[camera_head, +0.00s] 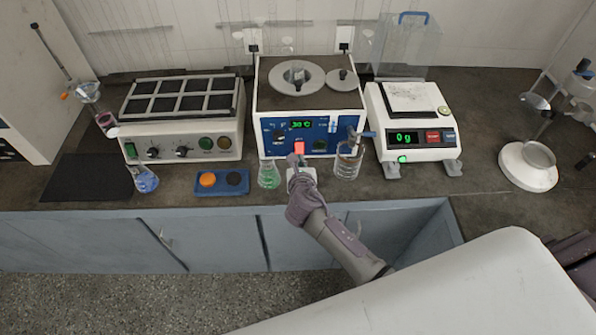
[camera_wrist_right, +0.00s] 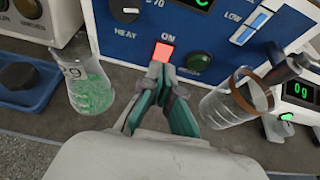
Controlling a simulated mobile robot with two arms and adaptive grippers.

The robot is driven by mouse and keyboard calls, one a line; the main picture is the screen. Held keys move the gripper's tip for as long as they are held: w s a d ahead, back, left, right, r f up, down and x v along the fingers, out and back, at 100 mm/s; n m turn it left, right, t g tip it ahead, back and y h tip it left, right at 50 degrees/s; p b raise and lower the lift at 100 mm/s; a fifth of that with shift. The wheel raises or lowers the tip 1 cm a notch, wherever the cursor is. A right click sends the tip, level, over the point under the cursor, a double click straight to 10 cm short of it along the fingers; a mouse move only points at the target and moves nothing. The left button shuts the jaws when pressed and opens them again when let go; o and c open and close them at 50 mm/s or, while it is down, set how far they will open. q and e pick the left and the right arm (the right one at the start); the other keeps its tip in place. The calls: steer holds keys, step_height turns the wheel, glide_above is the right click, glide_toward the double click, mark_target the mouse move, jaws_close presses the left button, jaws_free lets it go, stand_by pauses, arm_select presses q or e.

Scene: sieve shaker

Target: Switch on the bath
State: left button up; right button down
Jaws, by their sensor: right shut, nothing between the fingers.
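The bath (camera_head: 308,100) is a white box with a blue front panel and a round opening on top, at the back middle of the counter. Its green display (camera_head: 301,124) is lit. A red lit switch (camera_head: 299,147) marked ON sits low on the panel; it also shows in the right wrist view (camera_wrist_right: 163,53). My right gripper (camera_head: 294,160) is shut and empty, its tips right at the lower edge of the switch. In the right wrist view the closed fingertips (camera_wrist_right: 157,70) overlap the switch's bottom edge; whether they touch cannot be told. My left gripper is out of view.
A flask with green contents (camera_head: 268,175) stands left of my gripper, and a glass beaker (camera_head: 347,163) stands close on its right. A blue tray (camera_head: 222,182) lies farther left. A balance (camera_head: 413,130) stands right of the bath, a block heater (camera_head: 185,115) left.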

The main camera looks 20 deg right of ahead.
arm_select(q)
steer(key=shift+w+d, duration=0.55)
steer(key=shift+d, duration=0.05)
arm_select(e)
steer(key=s+r, duration=0.4)
steer(key=s, duration=0.1)
steer(key=shift+s+a+r, duration=0.15)
steer(key=shift+a+r, duration=0.25)
steer(key=shift+a, duration=0.05)
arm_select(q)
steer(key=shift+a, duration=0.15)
